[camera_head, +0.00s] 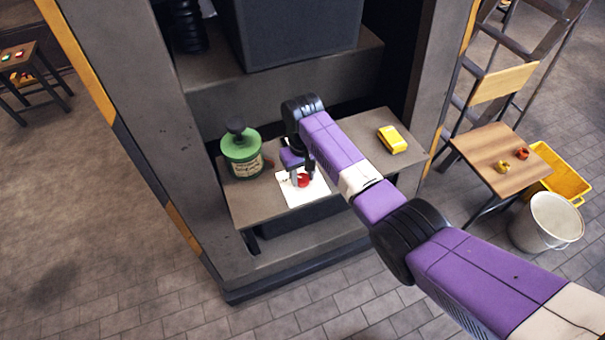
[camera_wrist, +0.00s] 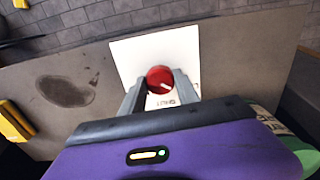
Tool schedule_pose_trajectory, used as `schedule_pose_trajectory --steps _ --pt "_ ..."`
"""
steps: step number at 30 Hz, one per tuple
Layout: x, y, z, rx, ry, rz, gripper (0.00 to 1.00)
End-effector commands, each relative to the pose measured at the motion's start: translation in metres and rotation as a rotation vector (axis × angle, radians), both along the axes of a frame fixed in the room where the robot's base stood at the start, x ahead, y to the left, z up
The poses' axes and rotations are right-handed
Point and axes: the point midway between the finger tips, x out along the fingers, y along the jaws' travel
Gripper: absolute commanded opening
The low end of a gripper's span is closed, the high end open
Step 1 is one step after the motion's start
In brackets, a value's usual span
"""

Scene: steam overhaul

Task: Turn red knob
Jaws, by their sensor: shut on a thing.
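The red knob (camera_head: 304,181) sits on a white plate (camera_head: 292,196) on the grey shelf. In the wrist view the round red knob (camera_wrist: 159,78) has a small white mark on its top, and dark lettering shows on the white plate (camera_wrist: 130,60) beside it. My gripper (camera_head: 300,178) reaches down over the plate from above. In the wrist view my gripper (camera_wrist: 160,88) has one finger on each side of the knob, shut on it. The lower part of the knob is partly hidden by the fingers.
A green canister (camera_head: 241,155) with a black top stands left of the plate on the shelf (camera_head: 262,206). A yellow block (camera_head: 392,140) lies to the right. A dark stain (camera_wrist: 65,91) marks the shelf. A wooden chair (camera_head: 500,150) and a white bucket (camera_head: 547,222) stand further right.

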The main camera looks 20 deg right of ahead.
Motion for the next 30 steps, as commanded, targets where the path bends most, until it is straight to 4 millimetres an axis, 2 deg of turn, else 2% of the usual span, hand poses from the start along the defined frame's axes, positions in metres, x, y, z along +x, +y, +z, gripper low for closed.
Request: schedule_pose_trajectory --steps 9,26,27,30 --pt "0.0002 -0.0001 0.0011 0.001 0.0 0.137 0.0" --pt "0.0006 -0.0001 0.001 0.0 -0.001 0.172 0.0" --pt "0.0006 -0.0001 0.001 0.0 -0.001 0.172 0.39" --pt "0.0006 -0.0001 0.0009 0.0 -0.001 0.171 0.59"
